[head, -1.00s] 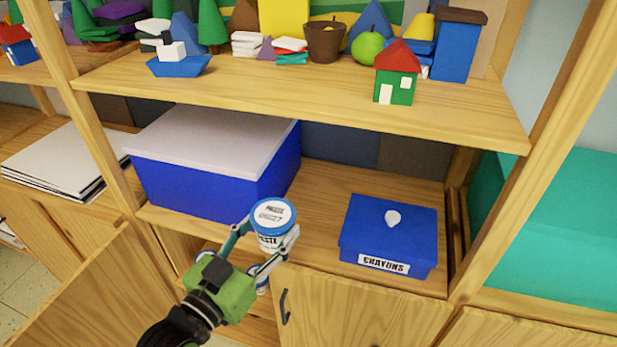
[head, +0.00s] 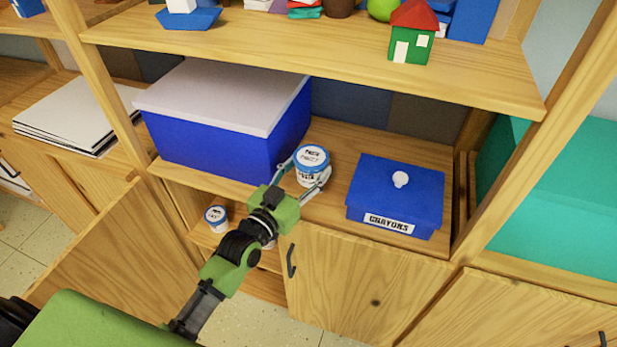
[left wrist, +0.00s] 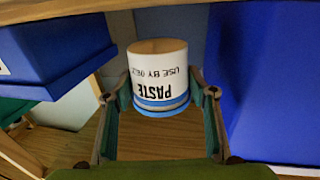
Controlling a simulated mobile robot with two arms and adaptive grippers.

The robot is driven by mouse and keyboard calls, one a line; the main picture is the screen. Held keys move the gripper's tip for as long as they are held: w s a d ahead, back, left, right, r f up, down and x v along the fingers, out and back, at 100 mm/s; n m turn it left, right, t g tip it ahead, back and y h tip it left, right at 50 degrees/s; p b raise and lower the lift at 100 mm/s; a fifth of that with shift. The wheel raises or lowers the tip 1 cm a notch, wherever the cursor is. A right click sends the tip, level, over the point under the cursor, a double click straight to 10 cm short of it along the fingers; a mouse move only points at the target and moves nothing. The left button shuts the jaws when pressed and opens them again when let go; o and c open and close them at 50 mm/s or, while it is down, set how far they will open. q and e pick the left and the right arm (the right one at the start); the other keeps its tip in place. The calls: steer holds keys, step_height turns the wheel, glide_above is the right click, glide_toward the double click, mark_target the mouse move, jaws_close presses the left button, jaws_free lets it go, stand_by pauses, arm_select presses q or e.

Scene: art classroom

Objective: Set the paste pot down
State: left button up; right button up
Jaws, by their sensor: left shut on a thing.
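The paste pot (head: 311,164), white with a blue band and lid rim, is held upright in the head view. My left gripper (head: 304,178) is shut on it, one finger on each side. The pot is over the middle shelf (head: 338,205), between the big blue box and the crayon box. In the left wrist view the paste pot (left wrist: 160,78) appears upside down between the fingers. Whether its base touches the shelf is hard to tell. My right gripper is not in view.
A blue box with a pale lid (head: 222,130) stands left of the pot. A blue crayon box (head: 396,195) stands right. An upper shelf (head: 330,68) holds toy houses. Another pot (head: 216,217) sits on the lower shelf. An open cupboard door (head: 115,255) is at left.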

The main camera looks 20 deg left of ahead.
mark_target(304, 185)
arm_select(q)
steer(key=shift+w+f, duration=0.2)
steer(key=shift+w, duration=0.05)
steer(key=shift+w+f, duration=0.1)
steer(key=shift+f, duration=1.5)
steer(key=o, duration=1.4)
steer(key=shift+f, duration=0.2)
steer(key=b+v, duration=0.1)
steer(key=v, duration=1.1)
steer(key=shift+r, duration=0.2)
